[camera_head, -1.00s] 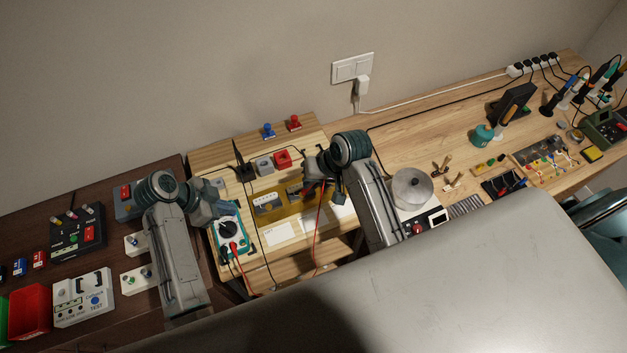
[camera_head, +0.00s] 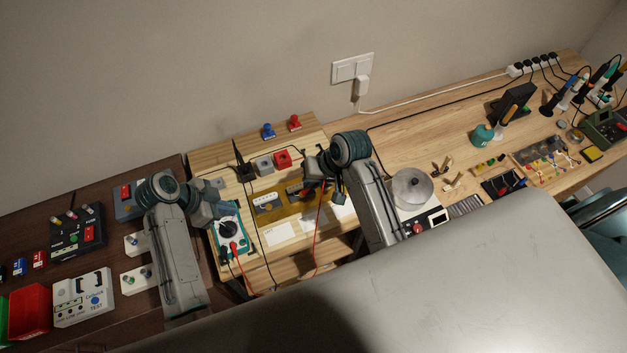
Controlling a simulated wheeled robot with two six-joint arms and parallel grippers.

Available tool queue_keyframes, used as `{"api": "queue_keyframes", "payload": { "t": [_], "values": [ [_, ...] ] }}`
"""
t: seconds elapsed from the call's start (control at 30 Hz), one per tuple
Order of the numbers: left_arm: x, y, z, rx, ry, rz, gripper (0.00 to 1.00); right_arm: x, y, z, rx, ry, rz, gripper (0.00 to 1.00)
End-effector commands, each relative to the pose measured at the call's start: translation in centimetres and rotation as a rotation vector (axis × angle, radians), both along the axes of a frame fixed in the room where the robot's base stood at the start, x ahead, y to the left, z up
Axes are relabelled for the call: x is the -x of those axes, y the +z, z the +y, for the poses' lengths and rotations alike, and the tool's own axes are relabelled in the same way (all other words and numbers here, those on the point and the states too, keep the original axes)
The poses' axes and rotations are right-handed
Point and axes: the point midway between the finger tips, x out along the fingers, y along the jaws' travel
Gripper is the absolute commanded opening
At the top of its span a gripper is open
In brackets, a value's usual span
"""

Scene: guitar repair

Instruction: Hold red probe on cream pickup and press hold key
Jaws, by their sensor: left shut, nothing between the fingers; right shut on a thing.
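The teal multimeter (camera_head: 235,252) lies on the wooden board, with a dark dial and a red and a black plug. My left gripper (camera_head: 222,211) is shut and empty at the meter's upper end, over its keys; I cannot tell whether it touches one. My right gripper (camera_head: 311,186) is shut on the red probe, mostly hidden by the fingers; its red lead (camera_head: 317,226) hangs down from there. The probe is over the right part of the yellow pickup holder (camera_head: 281,208). A pale pickup (camera_head: 265,203) shows at the holder's left; the one under my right gripper is partly hidden, and contact is unclear.
A grey block (camera_head: 264,165) and a red block (camera_head: 282,159) sit behind the holder. Blue (camera_head: 268,131) and red (camera_head: 294,123) stands are further back. White cards (camera_head: 278,233) lie in front. A round grey tin (camera_head: 411,188) is right of my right arm.

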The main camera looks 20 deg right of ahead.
Motion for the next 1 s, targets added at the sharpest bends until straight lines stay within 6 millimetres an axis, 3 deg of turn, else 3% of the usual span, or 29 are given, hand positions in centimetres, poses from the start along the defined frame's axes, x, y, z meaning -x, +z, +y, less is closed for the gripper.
{"api": "queue_keyframes", "payload": {
  "t": [0.77, 1.0],
  "values": [
    [0.0, -0.75, 0.02, 0.0, 0.001, -0.001, 0.0, 0.12, -0.19, 0.0, 0.001, 0.001, 0.005, 0.0],
    [-0.03, 0.16, -0.01, 0.0, 0.0, -0.001, 0.0, 0.12, -0.19, 0.0, 0.001, 0.001, 0.005, 0.0]
  ]
}}
